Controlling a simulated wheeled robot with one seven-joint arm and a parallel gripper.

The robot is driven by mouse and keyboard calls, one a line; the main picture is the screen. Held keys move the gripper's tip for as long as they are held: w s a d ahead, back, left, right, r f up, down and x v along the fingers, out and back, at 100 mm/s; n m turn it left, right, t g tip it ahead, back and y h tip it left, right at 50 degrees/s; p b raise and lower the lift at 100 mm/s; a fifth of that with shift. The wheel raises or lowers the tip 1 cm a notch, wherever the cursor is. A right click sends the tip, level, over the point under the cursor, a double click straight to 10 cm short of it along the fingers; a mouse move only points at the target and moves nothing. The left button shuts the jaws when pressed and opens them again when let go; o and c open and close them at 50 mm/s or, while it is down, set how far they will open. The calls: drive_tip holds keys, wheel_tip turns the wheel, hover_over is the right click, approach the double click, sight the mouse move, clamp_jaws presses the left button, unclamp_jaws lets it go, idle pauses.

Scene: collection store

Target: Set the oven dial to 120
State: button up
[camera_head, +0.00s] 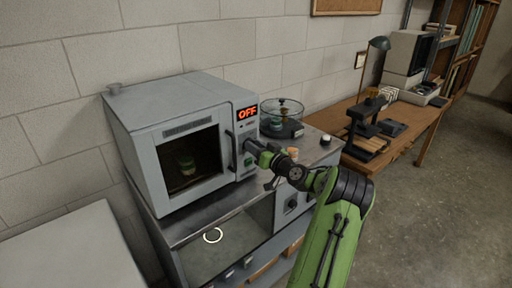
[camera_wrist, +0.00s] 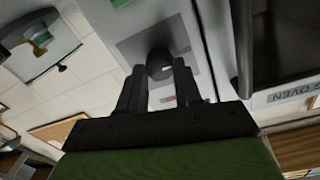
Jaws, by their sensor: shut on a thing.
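The oven (camera_head: 170,130) is a grey box with its windowed door shut. Its display (camera_head: 247,113) reads OFF in orange. The dark round dial (camera_wrist: 159,62) is on the front panel, with a small light mark on it. My gripper (camera_wrist: 159,76) has one finger on each side of the dial and is shut on it. In the head view my gripper (camera_head: 252,148) reaches the panel below the display and hides most of the dial. I cannot read any scale around the dial.
A green and white object (camera_head: 187,162) shows behind the oven window. A glass-covered device (camera_head: 282,117) and small containers stand right of the oven on the metal bench (camera_head: 190,229). A wooden desk (camera_head: 430,118) is farther right.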

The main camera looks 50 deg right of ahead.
drive_tip(key=m+p, duration=0.5)
drive_tip(key=m, duration=0.6)
drive_tip(key=m+y+p, duration=0.1)
drive_tip(key=m+p, duration=0.5)
drive_tip(key=m, duration=0.5)
drive_tip(key=shift+s+d+f+y, duration=0.1)
drive_tip(key=shift+d+f+y, duration=0.05)
drive_tip(key=shift+y, duration=0.15)
drive_tip(key=shift+m, duration=0.3)
drive_tip(key=o, duration=1)
drive_tip(key=shift+o, duration=0.2)
drive_tip(key=s+a, duration=0.3)
drive_tip(key=s, duration=1.2)
drive_tip(key=shift+s+r+b, duration=0.2)
drive_tip(key=shift+r+b, duration=0.15)
drive_tip(key=shift+b, duration=0.05)
